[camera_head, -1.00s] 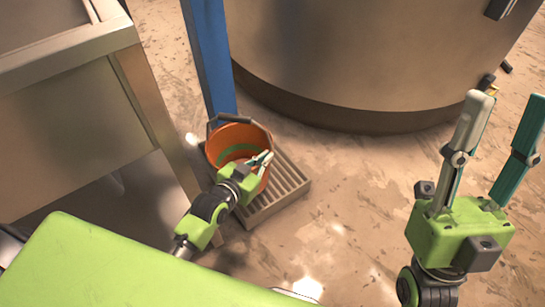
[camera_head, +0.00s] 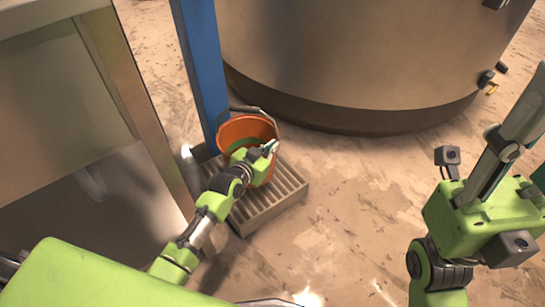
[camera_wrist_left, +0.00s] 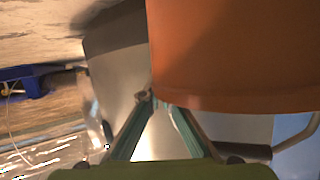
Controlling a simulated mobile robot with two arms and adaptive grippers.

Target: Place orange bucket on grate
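The orange bucket (camera_head: 238,131), with a green inside band and grey handle, is over the back part of the slatted grate (camera_head: 270,205) in the head view. The arm hides its lower side, so I cannot tell if its base touches the slats. My left gripper (camera_head: 267,149) is at the bucket's near right rim and appears shut on it. In the left wrist view the bucket (camera_wrist_left: 235,60) fills the upper right, with the teal fingertips (camera_wrist_left: 162,102) close together at its edge. My right gripper is partly cut off at the right edge; its visible finger stands upright.
A blue post (camera_head: 204,70) stands just behind and left of the bucket. A large metal tank (camera_head: 350,60) stands behind it. A metal bench (camera_head: 60,90) is at the left. The floor right of the grate (camera_head: 350,215) is clear.

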